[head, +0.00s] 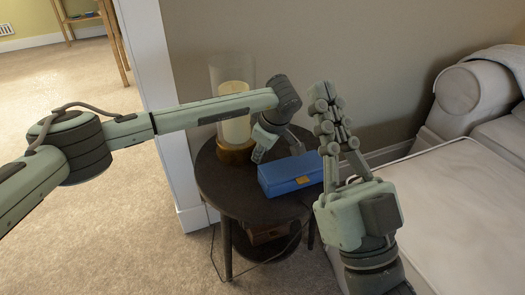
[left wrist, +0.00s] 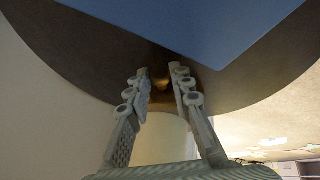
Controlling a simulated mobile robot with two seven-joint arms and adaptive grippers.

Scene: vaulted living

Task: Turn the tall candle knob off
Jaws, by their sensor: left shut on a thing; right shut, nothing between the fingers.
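The tall candle (head: 236,128) is cream-coloured, inside a clear glass cylinder on a brass base (head: 230,154), upright on a round dark side table (head: 235,192). My left forearm crosses in front of it. My left gripper (head: 257,156) reaches down at the right side of the brass base. In the left wrist view, the fingers of my left gripper (left wrist: 160,80) are close around a small brass part, the candle knob (left wrist: 162,88), which is dim and partly hidden. My right gripper (head: 325,92) points up in front of the table, shut and empty.
A blue box (head: 290,175) with a gold clasp lies on the table just right of my left gripper; it shows large in the left wrist view (left wrist: 200,30). A pale sofa (head: 450,190) stands at the right. A white wall edge (head: 160,100) is at the left.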

